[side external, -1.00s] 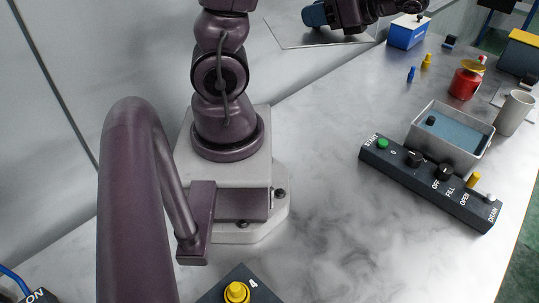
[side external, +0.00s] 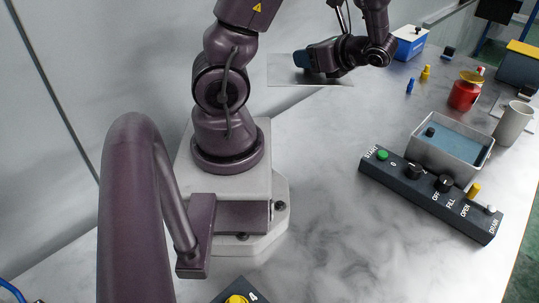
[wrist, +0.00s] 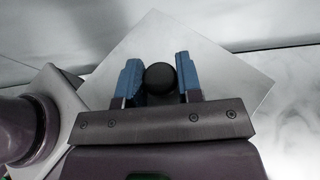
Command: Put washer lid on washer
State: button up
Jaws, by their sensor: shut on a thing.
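The washer lid is a thin, clear square sheet (side external: 310,98) with a round black knob (wrist: 160,78). My gripper (side external: 303,61) is shut on this knob, with blue fingers on either side of it in the wrist view (wrist: 161,80). The lid hangs in the air at the top middle of the side view, near the wall. The washer appears to be the grey open-topped basin (side external: 465,165) with a blue inside, standing right of and apart from the lid. A small black knob (side external: 430,132) shows inside it.
A dark control panel (side external: 430,193) with a green button and several knobs stands along the basin's front. A red can (side external: 465,92), a pale mug (side external: 513,123), and small blue (side external: 410,86) and yellow (side external: 426,71) pieces lie beyond. The middle of the table is clear.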

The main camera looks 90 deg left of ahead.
notch_tip(320, 180, down, 22)
jog(key=shift+r, duration=0.1)
dwell(0.4)
jog(key=o, duration=1.1)
